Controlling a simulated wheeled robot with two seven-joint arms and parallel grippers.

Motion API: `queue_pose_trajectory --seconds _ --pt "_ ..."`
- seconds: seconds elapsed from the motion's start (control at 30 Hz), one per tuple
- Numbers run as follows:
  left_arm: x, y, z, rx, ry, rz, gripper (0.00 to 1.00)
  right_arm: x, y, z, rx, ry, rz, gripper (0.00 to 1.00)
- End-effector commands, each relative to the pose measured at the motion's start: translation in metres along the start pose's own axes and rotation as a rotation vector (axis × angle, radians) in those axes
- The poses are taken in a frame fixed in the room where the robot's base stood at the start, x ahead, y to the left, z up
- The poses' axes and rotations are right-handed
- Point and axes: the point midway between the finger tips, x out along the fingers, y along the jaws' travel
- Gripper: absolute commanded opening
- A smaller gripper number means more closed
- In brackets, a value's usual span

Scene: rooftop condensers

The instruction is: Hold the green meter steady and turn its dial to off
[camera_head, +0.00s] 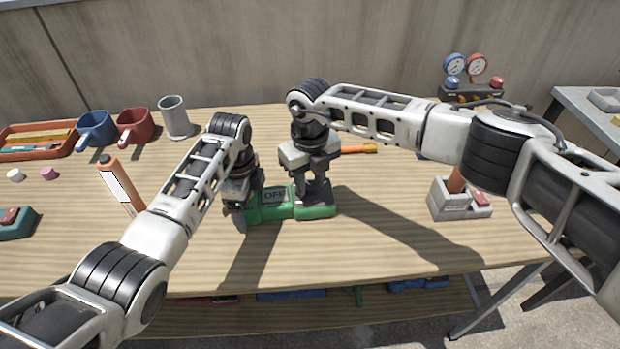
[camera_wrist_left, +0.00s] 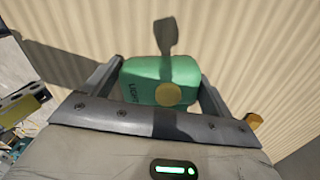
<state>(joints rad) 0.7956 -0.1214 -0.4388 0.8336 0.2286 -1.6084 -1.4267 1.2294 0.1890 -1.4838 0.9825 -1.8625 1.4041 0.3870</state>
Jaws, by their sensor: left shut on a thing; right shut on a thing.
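The green meter (camera_head: 285,211) lies on the wooden table, and its small grey display reads OFF. My left gripper (camera_head: 243,217) is shut on the meter's left end. In the left wrist view the meter's green end (camera_wrist_left: 155,72), with dark lettering and a round yellow spot, sits between the two fingers (camera_wrist_left: 160,90). My right gripper (camera_head: 317,196) points down over the meter's right part, its fingers closed around the dial. The dial itself is hidden by those fingers.
A grey box (camera_head: 453,203) stands right. An orange-handled tool (camera_head: 358,149) lies behind the meter. The front middle is clear.

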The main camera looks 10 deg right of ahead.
Motion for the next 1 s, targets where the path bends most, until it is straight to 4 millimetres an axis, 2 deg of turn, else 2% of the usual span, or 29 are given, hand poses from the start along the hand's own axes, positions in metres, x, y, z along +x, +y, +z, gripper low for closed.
queue_pose_trajectory --seconds 1.0 --pt "0.0006 0.0011 -0.0016 0.006 0.002 0.004 0.48 -0.0021 -0.0007 0.002 -0.93 -0.007 -0.004 0.08"
